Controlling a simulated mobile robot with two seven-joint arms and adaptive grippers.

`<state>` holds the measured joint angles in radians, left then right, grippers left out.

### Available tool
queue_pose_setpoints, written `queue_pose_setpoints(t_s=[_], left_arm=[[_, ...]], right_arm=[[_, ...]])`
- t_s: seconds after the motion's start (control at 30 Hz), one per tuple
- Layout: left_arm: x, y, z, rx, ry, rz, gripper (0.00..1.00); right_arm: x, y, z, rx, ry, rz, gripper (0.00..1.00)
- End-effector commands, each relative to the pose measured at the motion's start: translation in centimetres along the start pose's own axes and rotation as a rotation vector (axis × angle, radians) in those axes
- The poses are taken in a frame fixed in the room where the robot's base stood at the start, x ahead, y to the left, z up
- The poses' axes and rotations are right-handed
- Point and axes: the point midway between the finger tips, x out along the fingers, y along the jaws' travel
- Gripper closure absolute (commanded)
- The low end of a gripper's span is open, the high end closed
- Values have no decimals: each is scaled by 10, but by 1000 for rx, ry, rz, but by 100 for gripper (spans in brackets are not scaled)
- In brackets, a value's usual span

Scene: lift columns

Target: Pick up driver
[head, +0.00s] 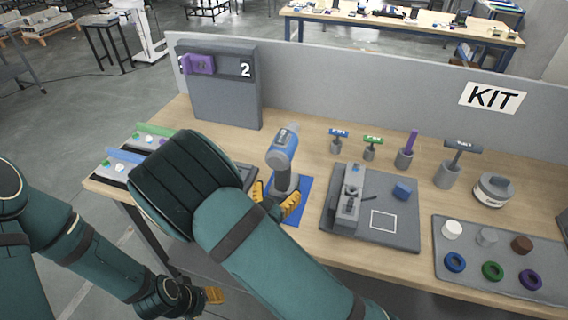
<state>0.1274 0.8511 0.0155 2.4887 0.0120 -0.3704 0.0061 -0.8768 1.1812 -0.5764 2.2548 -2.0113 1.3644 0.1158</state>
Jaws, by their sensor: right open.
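The driver (282,150) is a blue and grey power tool standing upright on a blue mat (305,188) near the middle of the table. My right gripper (276,200) has yellow fingers and is open. One finger is left of the driver's lower handle and the other is in front and to the right of its base. I cannot tell whether they touch it. My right forearm hides part of the near side. My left gripper (214,296) is low at the left, below table height and away from the driver; only a small yellow part shows.
A grey fixture board (385,230) with a small blue block stands right of the mat. Behind are holders with blue, green and purple-handled tools. A tray (480,268) of pucks and rings lies at right. A grey panel (225,95) marked 2 stands at back left.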

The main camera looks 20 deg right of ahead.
Motion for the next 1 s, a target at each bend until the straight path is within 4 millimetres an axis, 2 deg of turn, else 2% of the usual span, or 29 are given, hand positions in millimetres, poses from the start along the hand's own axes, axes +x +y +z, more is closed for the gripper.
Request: queue_pose_setpoints(t_s=[0.1,0.37,0.63,0.93,0.97,1.0], left_arm=[[0,0,0,0,0,0,53],[1,0,0,0,-1,0,53],[2,-1,1,1,-2,0,53],[2,-1,1,1,-2,0,53],[2,-1,1,1,-2,0,53],[2,-1,1,1,-2,0,53]], right_arm=[[15,0,0,1,1,-1,22],[34,2,-1,2,0,-2,22],[69,6,-1,1,0,-3,22],[74,6,-1,0,2,-1,22],[74,6,-1,0,1,-1,25],[74,6,-1,0,1,-1,39]])
